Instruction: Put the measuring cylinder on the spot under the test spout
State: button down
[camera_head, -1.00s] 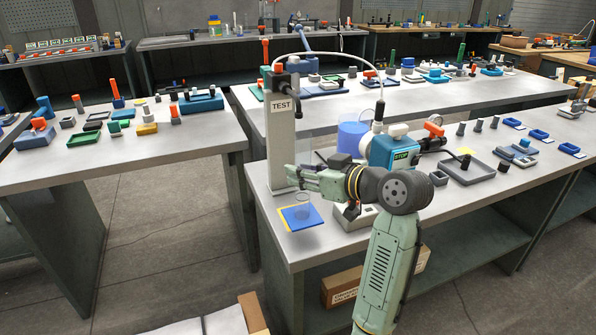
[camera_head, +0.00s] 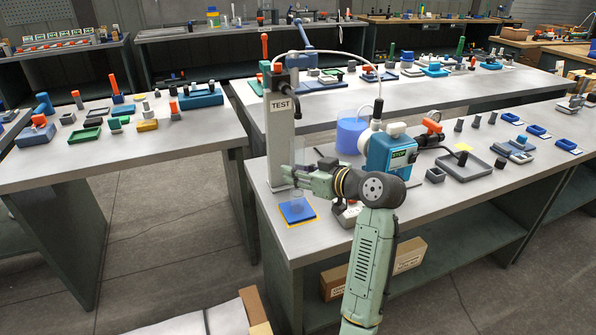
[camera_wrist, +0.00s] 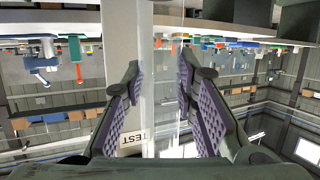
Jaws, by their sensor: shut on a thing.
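The clear measuring cylinder (camera_head: 297,201) is upright at the blue pad with a yellow border (camera_head: 298,212), beneath the post marked TEST. I cannot tell whether its base touches the pad. My gripper (camera_head: 301,178) is shut on the cylinder's upper part, just in front of the post (camera_head: 281,140). In the wrist view, the purple-padded fingers of my gripper (camera_wrist: 166,100) stand on either side of the clear cylinder wall, which is hard to make out. The post's TEST label (camera_wrist: 133,141) shows upside down there.
A blue and white pump unit (camera_head: 388,150) and a container of blue liquid (camera_head: 350,135) stand right of the post. A grey tray (camera_head: 463,168) lies further right. The bench's near left edge is close to the pad. A cardboard box (camera_head: 410,256) sits on the shelf below.

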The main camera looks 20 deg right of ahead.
jog(key=c, duration=1.3)
grip_release()
jog(key=shift+f, duration=0.15)
jog(key=b+v, duration=0.3)
jog(key=v, duration=0.9)
jog(key=shift+r, duration=0.25)
jog(key=shift+a, duration=0.1)
